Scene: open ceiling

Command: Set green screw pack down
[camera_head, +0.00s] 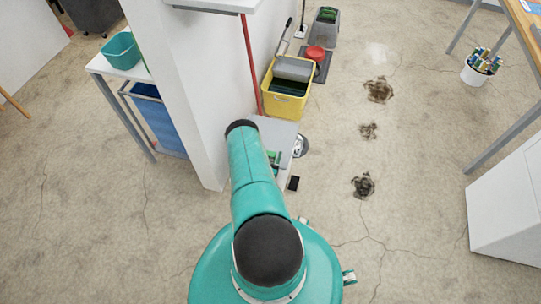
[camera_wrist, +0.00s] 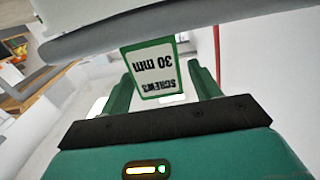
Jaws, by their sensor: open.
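The green screw pack (camera_wrist: 155,70) has a white label reading "SCREWS 30 mm", which appears upside down in the wrist view. Its upper end in the picture meets the edge of a grey slab (camera_wrist: 225,22). My gripper (camera_wrist: 162,78) is open, with one green finger on each side of the pack. A gap shows between the pack and the right finger; the left finger is very close to it, and I cannot tell whether they touch. In the head view my arm hides most of the gripper, and the pack cannot be made out.
A grey board (camera_head: 284,136) lies beside my arm by the white wall (camera_head: 188,90). A yellow mop bucket (camera_head: 286,95) and a red pole (camera_head: 250,65) stand beyond it. A white cabinet (camera_head: 508,200) is at right. The stained floor between is open.

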